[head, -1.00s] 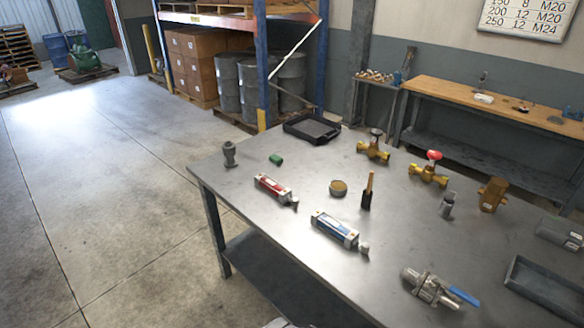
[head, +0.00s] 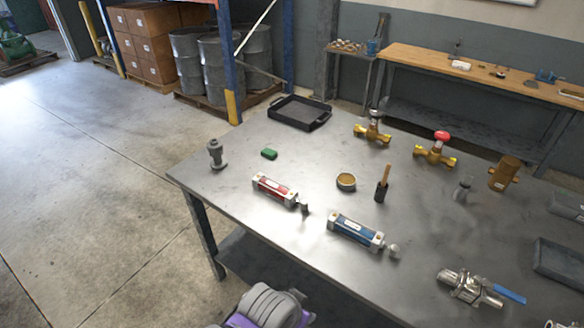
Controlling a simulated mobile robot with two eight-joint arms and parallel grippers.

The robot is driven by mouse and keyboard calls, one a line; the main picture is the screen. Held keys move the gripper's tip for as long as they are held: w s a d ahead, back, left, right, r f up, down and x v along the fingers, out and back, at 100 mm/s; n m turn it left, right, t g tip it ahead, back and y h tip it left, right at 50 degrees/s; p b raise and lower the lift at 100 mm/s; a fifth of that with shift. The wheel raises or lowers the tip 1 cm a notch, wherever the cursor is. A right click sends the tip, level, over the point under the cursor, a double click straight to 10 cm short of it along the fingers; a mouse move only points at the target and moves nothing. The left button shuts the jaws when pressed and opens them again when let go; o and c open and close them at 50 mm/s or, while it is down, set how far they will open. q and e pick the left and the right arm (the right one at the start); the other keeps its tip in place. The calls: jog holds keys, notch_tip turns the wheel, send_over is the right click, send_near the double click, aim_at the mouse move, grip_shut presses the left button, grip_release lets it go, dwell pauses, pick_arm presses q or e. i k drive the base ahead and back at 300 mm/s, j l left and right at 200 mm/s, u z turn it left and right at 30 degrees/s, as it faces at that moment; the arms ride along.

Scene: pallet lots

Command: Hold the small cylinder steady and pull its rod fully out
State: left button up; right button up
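Two pneumatic-style cylinders lie on the grey metal table. The red cylinder (head: 273,190) is left of centre, with a short dark rod end at its right tip. The blue cylinder (head: 354,231) lies nearer and to the right, with a pale round rod end at its right tip. The red one looks a little smaller, but it is also farther away. Both rods show only a short length outside the bodies. Nothing touches either cylinder. Neither gripper's fingers show; only a purple and grey part of my arm is at the bottom edge.
On the table (head: 225,188) stand a grey fitting (head: 216,154), green piece (head: 269,154), round tin (head: 346,182), brush (head: 382,184), brass valves (head: 373,131) (head: 435,150), black tray (head: 299,112) and blue-handled valve (head: 478,288). The left front area is bare. Floor at left is clear.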

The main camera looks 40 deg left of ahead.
aim_at(304, 203)
jog(key=i+j, duration=0.1)
jog(key=j, duration=0.95)
jog(key=i+j, duration=0.1)
jog(key=j, duration=1)
